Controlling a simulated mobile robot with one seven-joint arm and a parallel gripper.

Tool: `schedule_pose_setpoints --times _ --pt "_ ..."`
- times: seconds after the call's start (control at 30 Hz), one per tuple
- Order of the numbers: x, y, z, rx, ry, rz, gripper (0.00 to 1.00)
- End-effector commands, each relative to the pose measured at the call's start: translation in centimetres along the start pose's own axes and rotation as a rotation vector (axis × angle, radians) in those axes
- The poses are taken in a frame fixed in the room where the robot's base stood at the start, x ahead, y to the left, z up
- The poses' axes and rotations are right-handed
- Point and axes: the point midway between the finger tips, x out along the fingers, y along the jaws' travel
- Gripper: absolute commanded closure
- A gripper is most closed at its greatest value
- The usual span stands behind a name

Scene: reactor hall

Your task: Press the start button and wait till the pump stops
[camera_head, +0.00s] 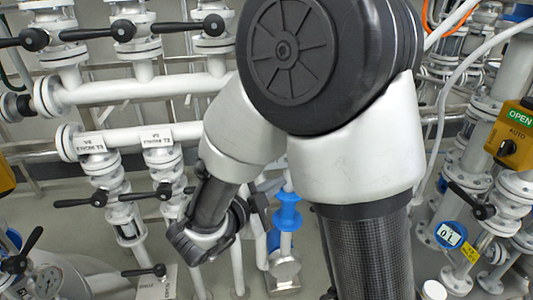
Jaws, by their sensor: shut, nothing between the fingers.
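My arm fills the middle of the head view and bends down to the left. My gripper (262,203) shows small and partly covered beyond my wrist, left of the blue pipe fitting. It looks shut and empty, and it touches nothing that I can make out. I cannot make out a start button. A yellow control box (513,137) with a green OPEN label, the word AUTO and a black knob stands at the right edge, well apart from my gripper. I cannot pick out the pump or tell whether it runs; my arm hides much of the middle.
White pipes with black-handled valves (122,30) fill the left. A blue round meter (450,235) with a digital display stands lower right. A blue pipe fitting (287,212) rises behind my arm. A dial gauge (47,280) is lower left. Some grey floor shows between pipes.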

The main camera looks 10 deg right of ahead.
Motion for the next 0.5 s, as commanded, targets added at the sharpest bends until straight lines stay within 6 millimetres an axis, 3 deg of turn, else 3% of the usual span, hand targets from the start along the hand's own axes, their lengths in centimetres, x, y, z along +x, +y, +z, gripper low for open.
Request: schedule_pose_setpoints --times 0.23,0.5 --pt "0.8 -0.6 0.5 0.001 0.001 0.002 1.00" --pt "3.4 -2.5 2.4 0.002 0.001 0.001 1.00"
